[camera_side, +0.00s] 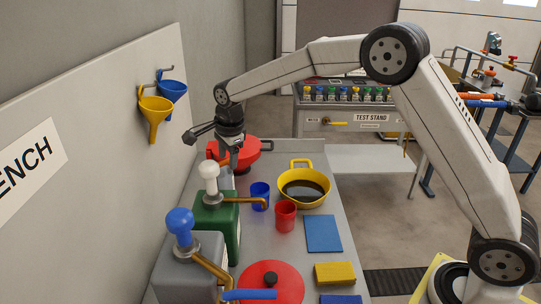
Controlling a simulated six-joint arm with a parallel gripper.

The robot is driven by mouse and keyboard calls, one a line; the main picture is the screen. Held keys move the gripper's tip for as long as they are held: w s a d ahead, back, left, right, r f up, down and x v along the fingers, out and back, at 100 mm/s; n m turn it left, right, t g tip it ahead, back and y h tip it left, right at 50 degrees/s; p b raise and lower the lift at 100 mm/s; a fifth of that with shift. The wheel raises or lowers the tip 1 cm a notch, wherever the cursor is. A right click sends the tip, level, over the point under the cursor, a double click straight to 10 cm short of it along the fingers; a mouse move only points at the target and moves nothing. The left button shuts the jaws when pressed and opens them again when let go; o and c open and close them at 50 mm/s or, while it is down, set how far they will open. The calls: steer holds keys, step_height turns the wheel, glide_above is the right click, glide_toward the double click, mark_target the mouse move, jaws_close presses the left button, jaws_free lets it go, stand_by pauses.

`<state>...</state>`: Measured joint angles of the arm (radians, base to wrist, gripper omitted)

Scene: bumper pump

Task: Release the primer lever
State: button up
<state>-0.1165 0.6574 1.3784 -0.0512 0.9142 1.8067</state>
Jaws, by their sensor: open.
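My gripper (234,156) points down at the back of the bench, above or in front of a red round object (252,152). Its jaws are open, but the fingertips are small and partly hidden, and I cannot tell whether they touch anything. I cannot make out a primer lever for certain. A green pump (230,222) with a white knob (209,171) and a brass spout stands nearer the camera. In front of it is a grey pump (185,274) with a blue knob (180,222) and a brass spout.
Yellow and blue funnels (154,112) hang on the wall. A test stand (355,118) is behind.

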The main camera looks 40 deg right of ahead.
jaws_close()
steer(key=shift+r, duration=0.1)
stand_by(1.2)
